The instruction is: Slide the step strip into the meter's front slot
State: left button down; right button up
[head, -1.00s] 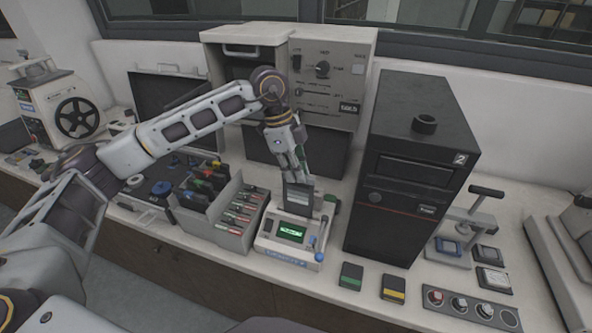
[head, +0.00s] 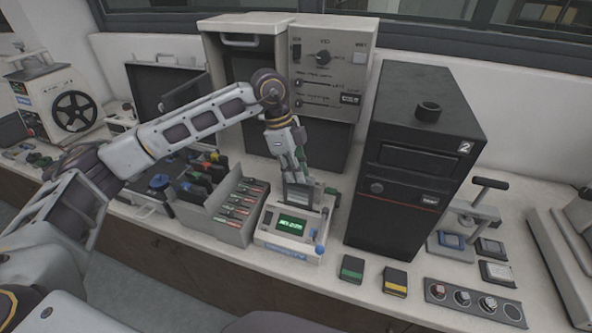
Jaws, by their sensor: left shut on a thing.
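The meter (head: 272,240) is a pale box with a lit green display (head: 291,225) on the counter, in the middle of the head view. My left gripper (head: 295,178) reaches down over the back of the meter, shut on the grey step strip (head: 297,199). The strip is close to upright, and its lower end is at the top of the meter, behind the display. I cannot tell whether that end is inside a slot; the slot itself is not visible. My right gripper is not in view.
A lever with a blue tip (head: 319,249) stands at the meter's right side. A grey rack (head: 212,226) of several coloured items is close on the left. A tall black unit (head: 400,206) stands on the right. Green (head: 351,269) and yellow-striped (head: 396,281) blocks lie in front.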

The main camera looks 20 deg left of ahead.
pick_arm(q)
jog(key=c, duration=1.4)
grip_release()
jog(key=shift+o, duration=0.2)
jog(key=shift+r, duration=0.2)
jog(key=v, duration=1.1)
jog(key=shift+r, duration=0.35)
jog(key=shift+a, duration=0.1)
jog(key=shift+s+f, duration=0.1)
